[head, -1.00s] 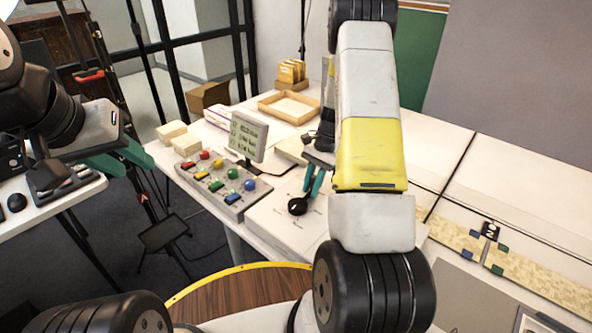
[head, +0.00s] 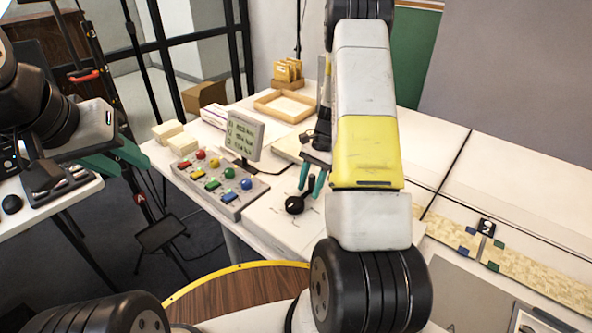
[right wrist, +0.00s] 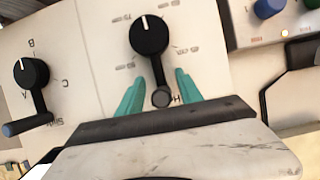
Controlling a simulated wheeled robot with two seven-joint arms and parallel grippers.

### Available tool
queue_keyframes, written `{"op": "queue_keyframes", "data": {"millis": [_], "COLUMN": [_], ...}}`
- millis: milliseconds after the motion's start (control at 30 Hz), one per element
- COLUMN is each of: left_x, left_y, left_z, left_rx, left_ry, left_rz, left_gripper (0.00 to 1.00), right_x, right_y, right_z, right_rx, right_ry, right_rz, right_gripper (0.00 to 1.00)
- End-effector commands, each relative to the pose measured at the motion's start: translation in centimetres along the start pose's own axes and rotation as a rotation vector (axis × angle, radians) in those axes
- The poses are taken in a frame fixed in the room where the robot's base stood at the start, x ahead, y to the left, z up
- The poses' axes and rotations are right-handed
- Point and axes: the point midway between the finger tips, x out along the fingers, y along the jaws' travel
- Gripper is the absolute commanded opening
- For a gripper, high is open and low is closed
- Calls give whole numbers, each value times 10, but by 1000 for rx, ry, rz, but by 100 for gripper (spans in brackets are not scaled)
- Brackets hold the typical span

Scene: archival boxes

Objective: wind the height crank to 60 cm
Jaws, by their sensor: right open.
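The height crank is a black round knob (right wrist: 149,35) with a white pointer mark and an arm ending in a dark grip (right wrist: 161,97). Small printed marks ring it; they are too blurred to read, and a label starting with H is partly hidden. In the head view the black knob (head: 295,204) sits on the pale panel (head: 270,222). My right gripper (right wrist: 160,88) is open, its teal fingers on either side of the crank's grip, with gaps showing. It also shows in the head view (head: 312,180). My left gripper (head: 116,160) appears open and empty at the left.
A second crank (right wrist: 32,73) with letters A, B, C and a blue-tipped handle is left of the first. A button box (head: 220,188) and a small display (head: 244,135) stand beside the panel. A wooden tray (head: 287,106) lies behind. My right arm hides part of the table.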

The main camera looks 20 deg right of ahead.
Motion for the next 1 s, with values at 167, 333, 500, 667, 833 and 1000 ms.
{"op": "queue_keyframes", "data": {"millis": [167, 333, 500, 667, 833, 1000], "left_x": [0, 0, 0, 0, 0, 0], "left_y": [0, 0, 0, 0, 0, 0], "left_z": [0, 0, 0, 0, 0, 0], "left_rx": [0, 0, 0, 0, 0, 0], "left_ry": [0, 0, 0, 0, 0, 0], "left_rz": [0, 0, 0, 0, 0, 0], "left_gripper": [36, 36, 36, 36, 36, 36], "right_x": [-13, -43, -67, -77, -78, -79], "right_y": [-1, -1, 0, 0, 0, -1], "right_z": [-1, -1, -1, 0, 0, 1], "right_rx": [-1, 0, 0, 0, 0, -36], "right_ry": [3, 4, 2, 0, -1, 5], "right_rz": [-3, -3, -2, 0, 1, 9], "right_gripper": [43, 43, 43, 43, 43, 23]}}
